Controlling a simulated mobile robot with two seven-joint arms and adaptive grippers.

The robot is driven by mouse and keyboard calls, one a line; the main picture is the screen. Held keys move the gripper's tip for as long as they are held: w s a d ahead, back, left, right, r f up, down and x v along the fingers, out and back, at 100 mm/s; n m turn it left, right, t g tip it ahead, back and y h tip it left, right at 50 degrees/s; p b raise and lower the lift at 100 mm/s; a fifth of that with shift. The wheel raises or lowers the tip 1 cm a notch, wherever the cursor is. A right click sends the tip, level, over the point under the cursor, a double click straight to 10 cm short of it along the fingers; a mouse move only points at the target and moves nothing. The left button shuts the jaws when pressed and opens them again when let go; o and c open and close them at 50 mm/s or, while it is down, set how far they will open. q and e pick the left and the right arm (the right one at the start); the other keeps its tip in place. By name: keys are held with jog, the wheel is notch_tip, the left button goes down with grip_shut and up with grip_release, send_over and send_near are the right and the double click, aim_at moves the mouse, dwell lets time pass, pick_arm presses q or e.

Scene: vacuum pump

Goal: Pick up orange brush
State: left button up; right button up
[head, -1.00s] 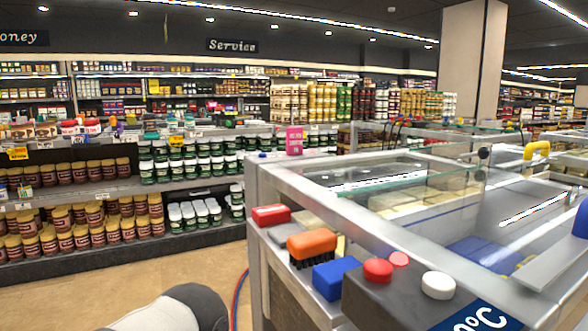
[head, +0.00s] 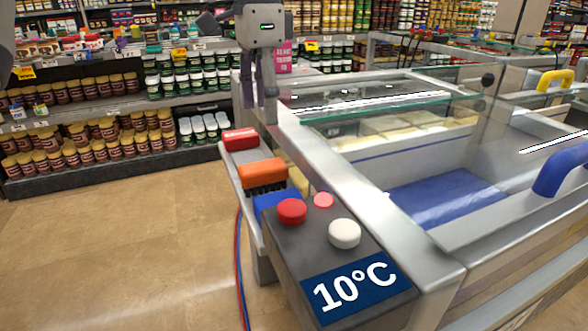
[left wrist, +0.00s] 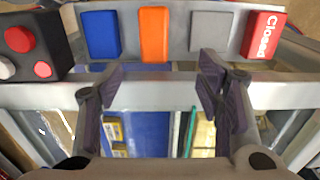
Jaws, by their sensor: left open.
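The orange brush (head: 262,174), with dark bristles below, lies on the narrow side ledge of the freezer case, between a red block and a blue block (head: 275,203). My left gripper (head: 259,108) hangs fingers down above the case's edge, behind and above the brush, apart from it. In the left wrist view the open fingers (left wrist: 160,75) are empty. The orange brush (left wrist: 153,33) there lies beyond the fingertips, between the blue block and a grey block (left wrist: 210,30). My right gripper is not in view.
A red block marked "Closed" (left wrist: 264,35) sits at the ledge's far end. A grey control box (head: 365,250) with red and white buttons stands at the near end. The case's metal rim (head: 345,170) and glass lie right of the ledge. Floor to the left is clear.

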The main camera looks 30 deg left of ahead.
aim_at(263, 165)
pick_arm(q)
jog(key=f, duration=0.4)
jog(key=s+f, duration=0.1)
jog(key=f, duration=0.6)
jog(key=shift+s+d+f+p, duration=0.1)
jog(key=shift+s+f+p, duration=0.05)
jog(key=shift+f+p, duration=0.25)
jog(key=shift+f, duration=0.25)
jog(key=c, duration=1.2)
